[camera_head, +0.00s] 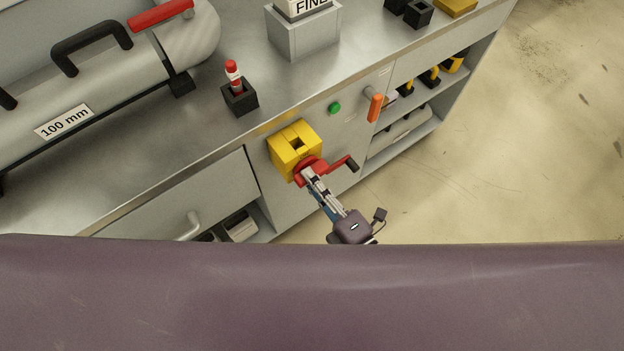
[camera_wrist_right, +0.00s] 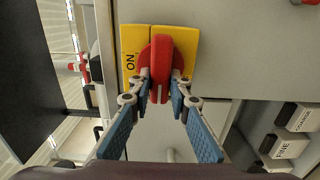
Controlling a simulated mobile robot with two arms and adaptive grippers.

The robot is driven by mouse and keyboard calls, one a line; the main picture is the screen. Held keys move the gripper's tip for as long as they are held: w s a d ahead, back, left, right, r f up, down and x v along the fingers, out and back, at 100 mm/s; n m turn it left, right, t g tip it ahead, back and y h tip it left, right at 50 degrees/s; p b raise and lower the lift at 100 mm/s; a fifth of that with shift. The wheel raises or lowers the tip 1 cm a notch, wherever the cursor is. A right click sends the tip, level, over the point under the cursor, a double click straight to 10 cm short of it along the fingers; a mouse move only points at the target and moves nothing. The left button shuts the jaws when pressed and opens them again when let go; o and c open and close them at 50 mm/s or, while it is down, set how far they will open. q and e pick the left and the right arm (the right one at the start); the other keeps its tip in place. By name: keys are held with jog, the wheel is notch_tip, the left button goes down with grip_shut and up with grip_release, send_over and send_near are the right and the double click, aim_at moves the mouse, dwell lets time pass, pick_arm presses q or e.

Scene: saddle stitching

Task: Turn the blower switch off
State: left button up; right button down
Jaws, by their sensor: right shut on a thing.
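The blower switch is a yellow box (camera_head: 284,148) on the cabinet front with a red handle (camera_head: 300,178). In the right wrist view the yellow plate (camera_wrist_right: 187,40) carries the word ON left of the red handle (camera_wrist_right: 161,58), which stands upright in that picture. My right gripper (camera_head: 306,174) is at the switch. Its two fingers, also in the right wrist view (camera_wrist_right: 161,88), sit on either side of the handle and are shut on it. The fingertips partly hide behind the handle's sides. My left gripper is not in view.
A green button (camera_head: 335,108) and an orange lever (camera_head: 375,108) are on the panel to the right. A black-ended red crank (camera_head: 343,164) sticks out beside the switch. The floor at right is clear.

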jog(key=shift+f, duration=0.1)
dwell(0.3)
jog(key=c, duration=1.8)
grip_release()
jog(key=v, duration=1.2)
